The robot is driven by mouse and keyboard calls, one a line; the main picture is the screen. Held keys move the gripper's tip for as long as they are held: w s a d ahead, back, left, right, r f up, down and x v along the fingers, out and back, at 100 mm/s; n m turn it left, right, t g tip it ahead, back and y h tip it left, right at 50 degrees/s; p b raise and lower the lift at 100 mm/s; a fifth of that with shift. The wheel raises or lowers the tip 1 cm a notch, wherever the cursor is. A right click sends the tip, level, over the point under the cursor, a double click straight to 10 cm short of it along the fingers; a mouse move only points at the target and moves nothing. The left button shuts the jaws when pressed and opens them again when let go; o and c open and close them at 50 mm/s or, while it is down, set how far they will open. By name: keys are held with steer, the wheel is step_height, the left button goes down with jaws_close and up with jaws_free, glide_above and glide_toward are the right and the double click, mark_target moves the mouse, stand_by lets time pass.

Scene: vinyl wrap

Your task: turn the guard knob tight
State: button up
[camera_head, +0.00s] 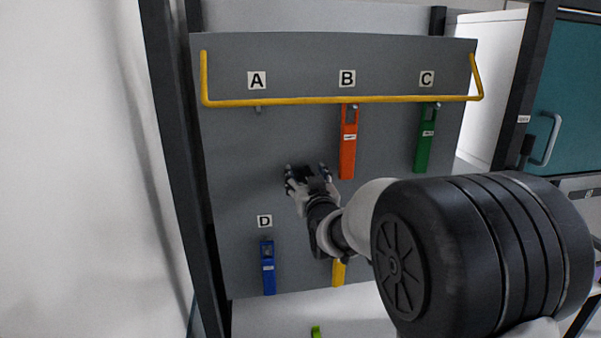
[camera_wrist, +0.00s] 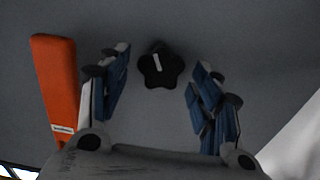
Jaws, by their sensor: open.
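The guard knob (camera_wrist: 161,67) is a black, star-shaped knob with a white line on its face, seen in the wrist view against the grey board. The line stands nearly upright, slightly tilted. My gripper (camera_wrist: 159,82) is open, with one blue-padded finger to each side of the knob and visible gaps between. Neither finger appears to touch it. In the head view my gripper (camera_head: 307,172) is in front of the middle of the board and hides the knob. The yellow guard bar (camera_head: 300,101) runs across the board above the gripper.
The grey board (camera_head: 230,150) carries labels A, B, C and D. An orange tool (camera_head: 348,150) hangs under B, close to my gripper; it also shows in the wrist view (camera_wrist: 54,85). A green tool (camera_head: 426,140) hangs under C, a blue one (camera_head: 268,272) under D.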

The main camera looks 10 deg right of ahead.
steer(key=shift+w, duration=0.3)
steer(key=shift+c, duration=0.3)
steer(key=c, duration=1)
